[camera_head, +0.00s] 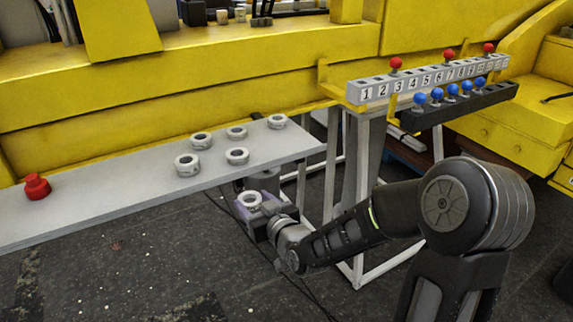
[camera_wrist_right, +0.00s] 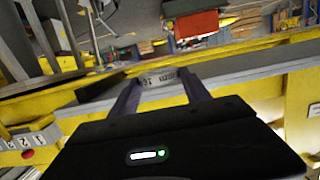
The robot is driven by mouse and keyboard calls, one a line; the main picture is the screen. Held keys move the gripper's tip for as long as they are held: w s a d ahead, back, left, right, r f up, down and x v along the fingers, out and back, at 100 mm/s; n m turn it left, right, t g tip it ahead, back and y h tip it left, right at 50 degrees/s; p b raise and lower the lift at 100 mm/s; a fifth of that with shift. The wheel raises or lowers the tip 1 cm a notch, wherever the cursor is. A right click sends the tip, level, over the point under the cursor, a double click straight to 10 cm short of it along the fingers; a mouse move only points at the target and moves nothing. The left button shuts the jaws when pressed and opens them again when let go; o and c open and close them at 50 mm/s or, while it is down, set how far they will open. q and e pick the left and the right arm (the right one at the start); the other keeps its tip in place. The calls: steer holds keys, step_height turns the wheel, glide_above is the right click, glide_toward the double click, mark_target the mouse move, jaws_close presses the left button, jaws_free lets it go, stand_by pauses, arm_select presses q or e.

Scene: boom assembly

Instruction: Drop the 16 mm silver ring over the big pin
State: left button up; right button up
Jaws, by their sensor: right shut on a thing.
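My right gripper (camera_head: 262,212) is shut on a silver ring (camera_head: 249,199), held in the air just off the front edge of the grey shelf. In the right wrist view the ring (camera_wrist_right: 159,78) sits between the two finger tips (camera_wrist_right: 160,88), with dark lettering on its side that is too small to read surely. Several more silver rings, such as this one (camera_head: 187,164), lie flat on the shelf. A grey round body (camera_head: 264,179) shows just behind the held ring; I cannot tell whether it is the big pin. My left gripper is out of view.
The grey shelf (camera_head: 110,205) runs along the yellow machine (camera_head: 200,95), with a red knob-like part (camera_head: 37,187) at its left. A numbered rail (camera_head: 430,78) with red balls and a dark rail (camera_head: 460,105) with blue balls stand on a frame at right.

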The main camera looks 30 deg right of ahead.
steer(key=a+f, duration=0.2)
steer(key=f, duration=0.1)
steer(key=w+a+f, duration=0.1)
steer(key=a+f, duration=0.1)
steer(key=a, duration=0.1)
steer(key=a+f, duration=0.3)
steer(key=shift+w+a+f, duration=0.2)
steer(key=shift+a+f, duration=0.05)
steer(key=shift+f, duration=0.05)
steer(key=shift+d+r, duration=0.15)
